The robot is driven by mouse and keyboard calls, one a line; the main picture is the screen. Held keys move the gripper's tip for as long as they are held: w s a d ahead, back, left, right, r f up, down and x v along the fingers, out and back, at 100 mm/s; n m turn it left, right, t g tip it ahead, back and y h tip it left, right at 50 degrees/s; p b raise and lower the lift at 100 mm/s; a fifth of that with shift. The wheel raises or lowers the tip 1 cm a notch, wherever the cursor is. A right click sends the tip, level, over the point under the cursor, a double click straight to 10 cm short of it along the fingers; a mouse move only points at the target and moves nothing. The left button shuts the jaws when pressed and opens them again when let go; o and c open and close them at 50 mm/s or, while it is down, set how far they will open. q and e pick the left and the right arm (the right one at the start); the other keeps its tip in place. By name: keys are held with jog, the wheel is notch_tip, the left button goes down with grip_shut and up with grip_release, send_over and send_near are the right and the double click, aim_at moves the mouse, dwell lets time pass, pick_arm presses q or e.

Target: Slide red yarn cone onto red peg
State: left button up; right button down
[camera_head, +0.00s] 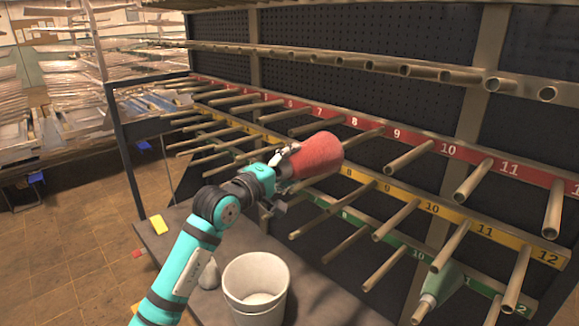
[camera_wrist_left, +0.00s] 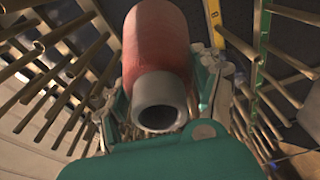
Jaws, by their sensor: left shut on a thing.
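The red yarn cone (camera_head: 318,156) is in my left gripper (camera_head: 285,163), in front of the peg rack. In the left wrist view the cone (camera_wrist_left: 157,45) lies between the fingers (camera_wrist_left: 160,100), with its grey hollow core end (camera_wrist_left: 160,103) facing the camera. The red strip (camera_head: 427,145) carries numbered pegs. The cone's far end meets or overlaps the red-row peg (camera_head: 367,137) near number 8. I cannot tell whether that peg enters the core. My right gripper is not in view.
Yellow (camera_head: 407,202) and green (camera_head: 397,242) peg rows lie below. A green cone (camera_head: 440,283) sits on a green-row peg at lower right. A white bucket (camera_head: 256,283) stands on the grey table (camera_head: 318,300). Bare pegs (camera_head: 410,157) jut out close to the cone.

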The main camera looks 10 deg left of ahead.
pick_arm(q)
jog(key=shift+w+r, duration=0.1)
jog(key=shift+r, duration=0.05)
jog(key=shift+d+b+x, duration=0.2)
jog(key=shift+b+x, duration=0.25)
jog(key=shift+x, duration=0.75)
jog(key=shift+d+b+x, duration=0.2)
jog(key=shift+b+x, duration=0.2)
jog(key=shift+x, duration=0.8)
jog(key=shift+b, duration=0.8)
dwell(0.3)
jog(key=shift+d, duration=0.1)
jog(key=shift+d+b+x, duration=0.15)
jog(key=shift+b+x, duration=0.25)
jog(key=shift+x, duration=0.75)
jog(key=shift+d+b+x, duration=0.15)
jog(key=shift+b+x, duration=0.25)
jog(key=shift+x, duration=0.75)
jog(key=shift+s, duration=0.2)
jog(key=shift+b, duration=0.85)
jog(key=shift+w, duration=0.1)
dwell(0.3)
